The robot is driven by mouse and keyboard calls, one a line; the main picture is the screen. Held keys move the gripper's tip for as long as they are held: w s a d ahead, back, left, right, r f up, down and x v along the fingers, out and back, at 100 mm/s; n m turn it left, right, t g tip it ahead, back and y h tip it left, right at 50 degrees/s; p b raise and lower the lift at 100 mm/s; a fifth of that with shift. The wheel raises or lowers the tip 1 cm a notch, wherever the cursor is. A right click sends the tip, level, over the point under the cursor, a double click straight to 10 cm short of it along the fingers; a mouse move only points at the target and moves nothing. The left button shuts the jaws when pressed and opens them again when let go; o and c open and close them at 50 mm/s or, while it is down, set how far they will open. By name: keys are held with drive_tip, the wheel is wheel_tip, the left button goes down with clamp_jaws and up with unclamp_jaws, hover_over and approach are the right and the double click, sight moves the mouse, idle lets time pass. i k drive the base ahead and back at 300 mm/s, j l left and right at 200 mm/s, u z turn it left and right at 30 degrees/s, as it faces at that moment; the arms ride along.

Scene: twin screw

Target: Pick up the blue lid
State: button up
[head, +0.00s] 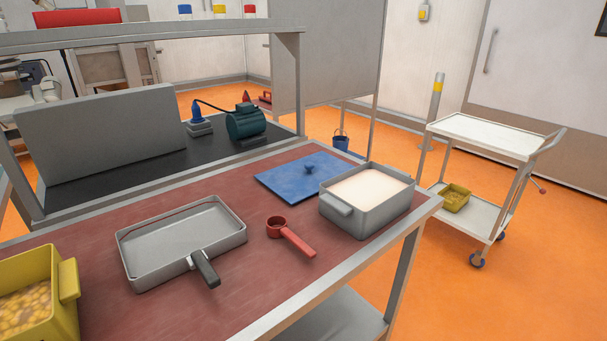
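The blue lid (292,181) lies flat on the red-brown tabletop, toward its back right. It is a flat panel with a small raised knob (309,169) near its middle. Its right corner is close to the grey container, and I cannot tell whether they touch. My gripper is not in view.
A grey container (343,210) with pale contents stands right of the lid. A red scoop (296,241) and a grey pan (143,271) with a black handle lie in front. A yellow container (66,315) is at front left. A grey shelf frame (285,46) rises behind the table.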

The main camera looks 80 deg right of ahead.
sight(297, 181)
drive_tip(key=k+l, duration=0.25)
drive_tip(key=l, duration=0.15)
drive_tip(key=k+l, duration=0.25)
drive_tip(key=l, duration=0.2)
drive_tip(key=k+l, duration=0.55)
drive_tip(key=l, duration=0.3)
drive_tip(key=k+l, duration=0.25)
drive_tip(key=l, duration=0.15)
drive_tip(key=k+l, duration=0.25)
drive_tip(key=l, duration=0.2)
drive_tip(key=k+l, duration=0.3)
drive_tip(key=l, duration=0.1)
